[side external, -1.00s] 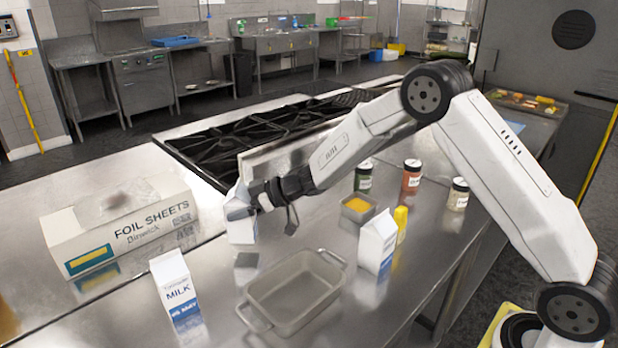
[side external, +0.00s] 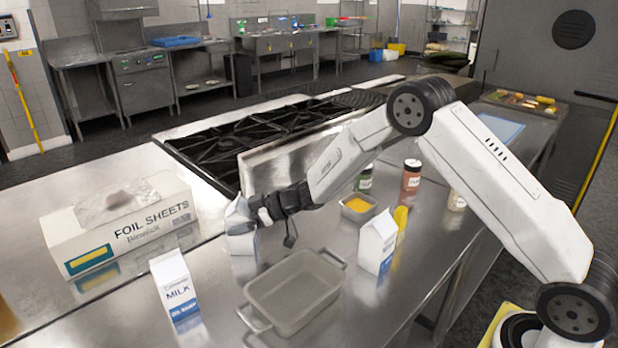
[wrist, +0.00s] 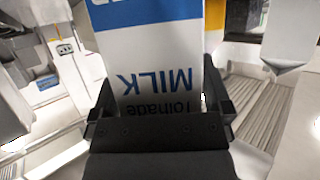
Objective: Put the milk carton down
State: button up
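My gripper (side external: 250,216) is shut on a white and blue milk carton (side external: 238,236), left of centre in the side view. The carton looks upright, low over the steel counter. I cannot tell whether its base touches. In the wrist view, the held carton (wrist: 160,45) sits between the two fingers, with the word MILK upside down. Another milk carton (side external: 175,287) stands at the front left, and a further white and blue carton (side external: 376,243) stands to the right of the grey baking dish (side external: 295,290).
A foil sheets box (side external: 118,235) lies at the left. Behind is the black stove top (side external: 260,140). A small tray with yellow contents (side external: 357,207), a yellow bottle (side external: 400,220) and several jars stand at the right.

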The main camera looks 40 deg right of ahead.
jog(key=shift+r, duration=0.15)
jog(key=shift+d, duration=0.1)
jog(key=v, duration=1.2)
jog(key=shift+r, duration=0.15)
dwell(1.3)
